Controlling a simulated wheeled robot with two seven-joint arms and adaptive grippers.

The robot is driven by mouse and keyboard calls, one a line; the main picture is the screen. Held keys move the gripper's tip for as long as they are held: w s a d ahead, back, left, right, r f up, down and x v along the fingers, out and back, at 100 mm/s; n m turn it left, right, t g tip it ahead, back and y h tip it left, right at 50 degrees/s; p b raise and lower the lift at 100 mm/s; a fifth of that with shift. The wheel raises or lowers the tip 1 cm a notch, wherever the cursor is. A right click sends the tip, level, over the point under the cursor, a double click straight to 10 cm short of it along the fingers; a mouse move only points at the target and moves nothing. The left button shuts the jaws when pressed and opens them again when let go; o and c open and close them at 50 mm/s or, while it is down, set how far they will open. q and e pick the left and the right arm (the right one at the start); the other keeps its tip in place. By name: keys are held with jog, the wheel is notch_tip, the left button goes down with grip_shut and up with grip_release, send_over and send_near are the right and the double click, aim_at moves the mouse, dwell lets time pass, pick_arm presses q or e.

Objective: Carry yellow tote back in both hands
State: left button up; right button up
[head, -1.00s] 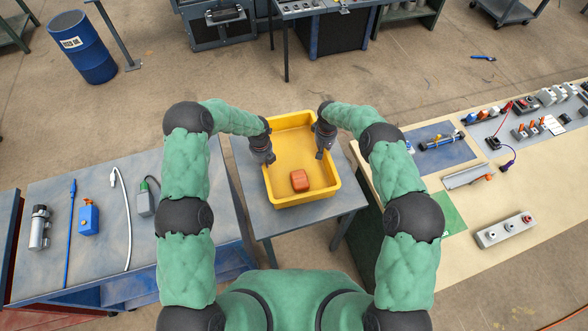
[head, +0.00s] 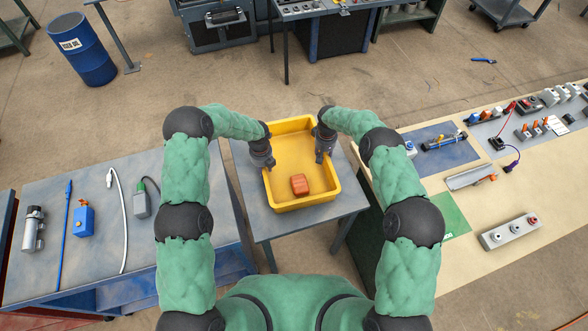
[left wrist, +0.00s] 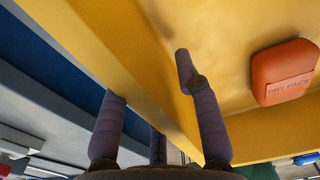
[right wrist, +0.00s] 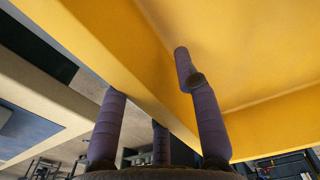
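The yellow tote (head: 333,187) rests on a small table, with a red-orange block marked "DRY PACK" (head: 300,184) inside. My left gripper (head: 262,160) is at the tote's left wall, and my right gripper (head: 325,155) is at its right wall. In the left wrist view, my left fingers (left wrist: 160,110) straddle the wall, with one finger inside and the others outside; a gap shows beside the inner finger. The right wrist view shows my right fingers (right wrist: 160,110) straddling the opposite wall the same way. Both look open.
The small table (head: 247,205) stands between a blue-grey workbench (head: 170,255) with tools on the left and a long beige table (head: 480,200) with parts on the right. A blue drum (head: 83,50) stands far left. Open floor (head: 190,85) lies beyond the tote.

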pick_arm(q)
jog(key=shift+r, duration=0.1)
jog(key=shift+w+r, duration=0.1)
jog(key=shift+r, duration=0.25)
notch_tip(320, 180, up, 11)
pick_arm(e)
notch_tip(320, 180, up, 12)
dwell(0.6)
dwell(0.4)
